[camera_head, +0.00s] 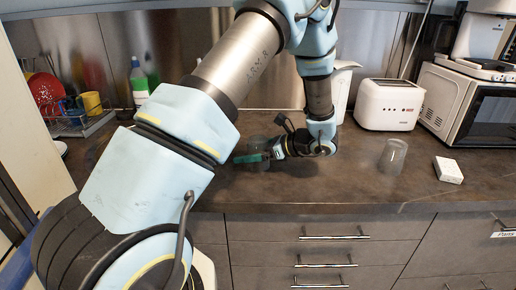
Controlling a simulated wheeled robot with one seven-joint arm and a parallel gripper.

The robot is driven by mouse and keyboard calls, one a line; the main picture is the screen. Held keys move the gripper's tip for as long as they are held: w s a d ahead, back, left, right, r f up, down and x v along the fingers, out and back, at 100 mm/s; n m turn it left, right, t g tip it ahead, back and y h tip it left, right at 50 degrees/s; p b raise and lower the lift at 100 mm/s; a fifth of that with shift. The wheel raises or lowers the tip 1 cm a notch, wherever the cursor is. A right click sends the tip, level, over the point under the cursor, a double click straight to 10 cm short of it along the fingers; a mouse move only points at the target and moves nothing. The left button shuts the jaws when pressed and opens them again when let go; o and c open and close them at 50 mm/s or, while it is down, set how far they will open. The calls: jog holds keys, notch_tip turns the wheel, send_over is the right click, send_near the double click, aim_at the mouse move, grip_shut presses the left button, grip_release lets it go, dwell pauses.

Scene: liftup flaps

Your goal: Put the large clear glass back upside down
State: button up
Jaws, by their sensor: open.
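A large clear glass (393,157) stands on the dark countertop (345,185) at the right, in front of the toaster. Its see-through wall looks grey, and I cannot tell for sure which end is up. My gripper (248,157) is low over the counter near the middle, pointing left, well to the left of the glass and apart from it. It is open. Its fingers are small and partly dark in this view, and I see nothing clearly held between them.
A small white box (448,170) lies right of the glass. Behind stand a white toaster (390,104) and a microwave (468,105). A dish rack (85,125) with a red plate (46,91) and yellow cup (91,103) is at the left, beside a green bottle (139,84).

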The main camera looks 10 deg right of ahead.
jog(key=c, duration=1.5)
